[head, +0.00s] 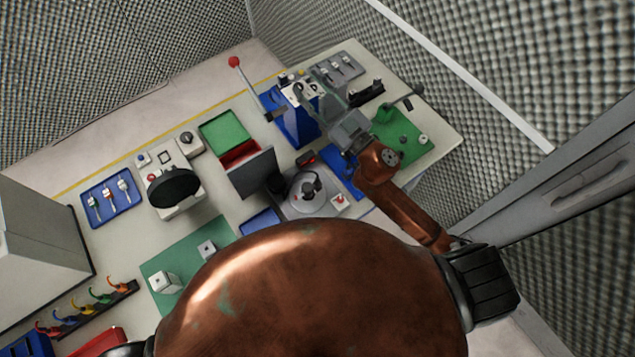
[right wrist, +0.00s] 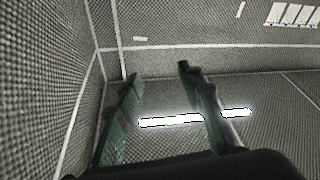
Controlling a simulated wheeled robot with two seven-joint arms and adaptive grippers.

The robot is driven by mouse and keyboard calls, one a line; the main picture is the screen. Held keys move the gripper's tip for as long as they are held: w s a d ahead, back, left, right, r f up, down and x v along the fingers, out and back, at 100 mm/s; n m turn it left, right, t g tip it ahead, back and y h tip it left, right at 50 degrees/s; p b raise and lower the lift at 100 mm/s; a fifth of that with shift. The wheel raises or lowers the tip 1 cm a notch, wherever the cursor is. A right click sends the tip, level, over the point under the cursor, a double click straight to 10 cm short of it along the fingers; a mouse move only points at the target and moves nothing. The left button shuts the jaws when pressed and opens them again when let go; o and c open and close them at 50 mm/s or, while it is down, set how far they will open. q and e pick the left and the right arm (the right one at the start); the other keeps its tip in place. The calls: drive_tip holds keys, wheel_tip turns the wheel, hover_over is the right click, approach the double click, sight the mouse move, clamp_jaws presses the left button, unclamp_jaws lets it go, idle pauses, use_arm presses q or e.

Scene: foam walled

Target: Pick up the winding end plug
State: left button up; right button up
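I cannot single out the winding end plug by its look; the parts in the head view are too small to tell apart. Small parts lie on the green mat (head: 408,153) at the right and in the grey tray (head: 351,69) at the top. My right gripper (head: 322,104) is over the back right of the bench, near the blue box-shaped unit (head: 297,126). In the right wrist view, its two fingers (right wrist: 161,74) stand apart with nothing between them, against the foam walls. My left gripper is not in view.
A red-knobbed lever (head: 234,63) rises at the back edge. Foam walls surround the bench.

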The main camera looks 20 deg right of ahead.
drive_tip(key=s+a+n+g+y, duration=0.3)
drive_tip(key=a+n+g+y, duration=0.1)
drive_tip(key=a+n+g, duration=0.15)
drive_tip(key=s+a+n+g+y, duration=0.3)
drive_tip(key=a+n+g+y, duration=0.1)
drive_tip(key=a, duration=0.3)
drive_tip(key=s+a+f+n+g, duration=0.3)
drive_tip(key=f+g, duration=0.1)
drive_tip(key=g, duration=0.1)
drive_tip(key=g+h, duration=0.6)
drive_tip(key=h, duration=0.8)
hover_over(318, 182)
drive_tip(key=d, duration=0.2)
wheel_tip(318, 182, down, 20)
drive_tip(key=shift+w+f+n, duration=0.3)
drive_tip(key=shift+f+n, duration=0.15)
drive_tip(key=shift+f, duration=0.1)
drive_tip(key=shift+w+p+x, duration=0.2)
drive_tip(key=shift+p+x, duration=0.2)
drive_tip(key=shift+x, duration=1.1)
drive_tip(key=shift+w+p+x, duration=0.25)
drive_tip(key=shift+p+x, duration=0.1)
drive_tip(key=shift+x, duration=1.1)
clamp_jaws()
